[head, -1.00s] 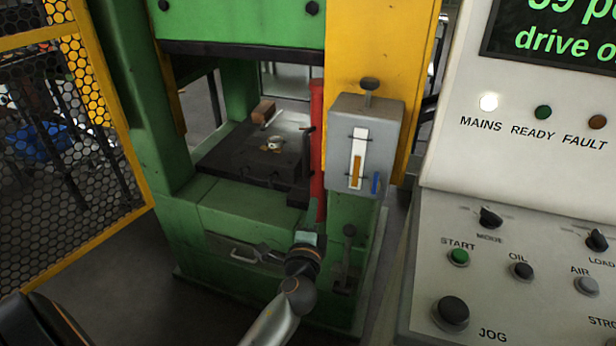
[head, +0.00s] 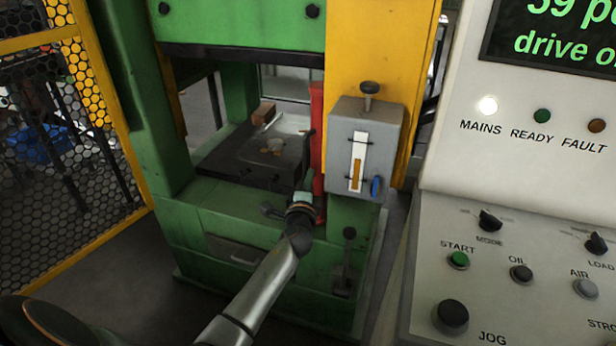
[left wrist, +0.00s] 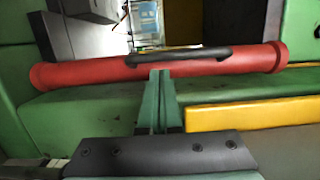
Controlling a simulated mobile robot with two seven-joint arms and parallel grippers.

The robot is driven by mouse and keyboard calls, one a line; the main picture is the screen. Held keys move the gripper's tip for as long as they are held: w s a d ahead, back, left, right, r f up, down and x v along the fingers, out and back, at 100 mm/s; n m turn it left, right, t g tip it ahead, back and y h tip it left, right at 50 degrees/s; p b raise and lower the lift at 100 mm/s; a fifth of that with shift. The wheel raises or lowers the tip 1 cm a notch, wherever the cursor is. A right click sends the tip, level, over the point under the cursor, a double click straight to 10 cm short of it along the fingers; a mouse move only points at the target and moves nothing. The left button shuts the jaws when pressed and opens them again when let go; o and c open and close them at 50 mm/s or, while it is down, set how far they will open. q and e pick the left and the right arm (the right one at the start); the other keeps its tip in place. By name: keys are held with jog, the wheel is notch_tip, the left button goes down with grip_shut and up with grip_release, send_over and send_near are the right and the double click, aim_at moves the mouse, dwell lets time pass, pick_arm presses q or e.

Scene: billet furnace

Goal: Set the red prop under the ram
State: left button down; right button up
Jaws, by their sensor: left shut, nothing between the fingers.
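The red prop (head: 317,105) stands upright at the right side of the press opening, beside the yellow column. Its lower part is partly hidden by my left gripper and arm. In the left wrist view the prop (left wrist: 95,72) is a red cylinder with wider ends and a black handle (left wrist: 178,57) along its side. My left gripper (head: 302,197) is shut and empty, in front of the prop's lower part. Its fingertips (left wrist: 159,74) overlap the prop just below the handle; I cannot tell whether they touch. The green ram (head: 240,25) is raised above the dark bed (head: 225,158). My right gripper is out of view.
A brown block (head: 263,111) and a small piece (head: 274,146) lie on the bed. A grey box (head: 345,125) with a gauge and blue knob stands right of the prop. The control console (head: 520,200) is at right, a yellow mesh guard (head: 85,245) at left.

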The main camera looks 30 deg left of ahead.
pick_arm(q)
jog(key=shift+w+a, duration=0.15)
jog(key=shift+a, duration=0.2)
jog(key=shift+a, duration=0.1)
jog(key=shift+a+m+h, duration=0.4)
jog(key=shift+a+h, duration=0.05)
jog(key=shift+h, duration=0.15)
